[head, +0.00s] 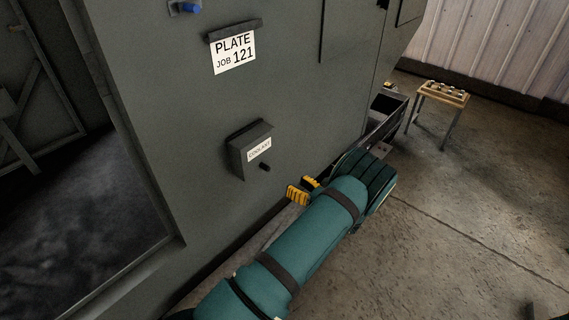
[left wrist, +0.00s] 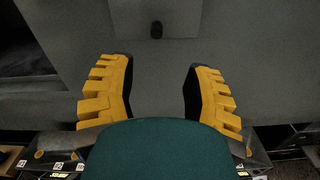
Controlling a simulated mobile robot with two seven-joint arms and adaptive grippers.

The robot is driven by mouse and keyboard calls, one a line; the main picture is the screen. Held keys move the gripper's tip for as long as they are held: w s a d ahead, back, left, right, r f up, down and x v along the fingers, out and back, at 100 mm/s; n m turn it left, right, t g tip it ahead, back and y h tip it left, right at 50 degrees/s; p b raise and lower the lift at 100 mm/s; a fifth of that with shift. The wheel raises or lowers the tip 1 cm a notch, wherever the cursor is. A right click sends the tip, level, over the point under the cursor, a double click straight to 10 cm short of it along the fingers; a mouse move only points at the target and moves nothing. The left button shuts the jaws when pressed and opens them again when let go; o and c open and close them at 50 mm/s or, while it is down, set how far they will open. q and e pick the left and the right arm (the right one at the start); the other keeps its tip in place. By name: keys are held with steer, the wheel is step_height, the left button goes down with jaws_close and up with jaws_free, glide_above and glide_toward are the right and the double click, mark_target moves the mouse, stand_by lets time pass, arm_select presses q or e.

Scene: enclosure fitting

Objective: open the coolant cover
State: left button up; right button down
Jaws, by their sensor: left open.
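The coolant cover (head: 240,153) is a small dark grey box with a sloped top on the grey machine wall. It carries a white COOLANT label (head: 259,149) and a short black knob (head: 265,167) near its lower edge. It looks shut. In the left wrist view the knob (left wrist: 156,30) shows at the top centre, on the cover's grey face (left wrist: 178,20). My left gripper (head: 303,189) has yellow fingers and is below and right of the cover, apart from it. In the left wrist view it (left wrist: 158,68) is open and empty, the knob beyond the gap between its fingers. My right gripper is not in view.
A white PLATE JOB 121 sheet (head: 233,52) hangs above the cover. A small wooden-topped stand (head: 444,94) is on the floor beyond.

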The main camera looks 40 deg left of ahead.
mark_target(266, 166)
arm_select(q)
steer(key=a, duration=1.3)
steer(key=shift+w+a, duration=0.35)
jaws_close()
